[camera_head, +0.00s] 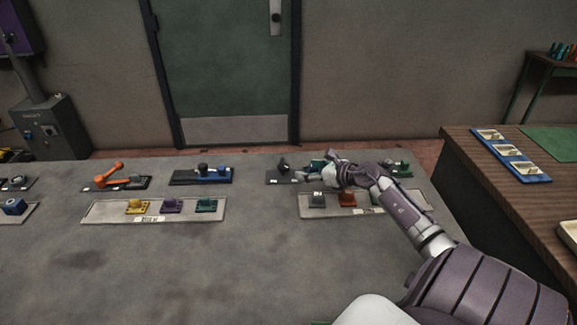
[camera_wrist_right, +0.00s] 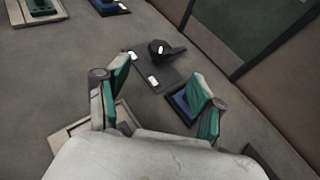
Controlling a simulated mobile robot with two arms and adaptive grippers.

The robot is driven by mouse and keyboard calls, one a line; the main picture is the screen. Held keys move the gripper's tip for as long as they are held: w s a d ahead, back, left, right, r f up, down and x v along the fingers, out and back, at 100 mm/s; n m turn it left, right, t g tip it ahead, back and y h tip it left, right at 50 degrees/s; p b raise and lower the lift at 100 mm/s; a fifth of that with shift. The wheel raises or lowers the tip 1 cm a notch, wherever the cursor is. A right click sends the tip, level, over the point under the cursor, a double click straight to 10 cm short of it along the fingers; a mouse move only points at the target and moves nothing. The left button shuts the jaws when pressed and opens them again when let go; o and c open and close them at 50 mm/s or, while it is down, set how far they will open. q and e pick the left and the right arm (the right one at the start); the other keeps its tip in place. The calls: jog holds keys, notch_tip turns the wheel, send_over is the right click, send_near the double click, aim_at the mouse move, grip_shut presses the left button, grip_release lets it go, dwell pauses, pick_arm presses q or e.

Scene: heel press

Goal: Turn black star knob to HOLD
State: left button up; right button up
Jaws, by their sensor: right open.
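The black knob (camera_head: 283,164) stands upright on a dark plate (camera_head: 283,178) at the back of the grey table in the head view. In the right wrist view the black knob (camera_wrist_right: 163,48) has a pointed arm and a small white mark. Two small white labels sit on its plate (camera_wrist_right: 150,68); I cannot read them. My right gripper (camera_head: 310,172) is just right of the knob in the head view. In the right wrist view my right gripper (camera_wrist_right: 160,88) is open and empty, its green-padded fingers apart, with the knob beyond the fingertips. My left gripper is not in view.
A blue-based fixture (camera_wrist_right: 183,104) lies close to the right finger in the wrist view. A tray of coloured blocks (camera_head: 306,210) lies in front of the gripper. An orange lever (camera_head: 110,175) and a blue fixture (camera_head: 214,175) stand left. The table's front is clear.

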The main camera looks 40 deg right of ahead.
aim_at(286, 166)
jog(key=x, duration=0.9)
jog(key=shift+w+f, duration=0.2)
jog(key=shift+w, duration=0.1)
grip_shut()
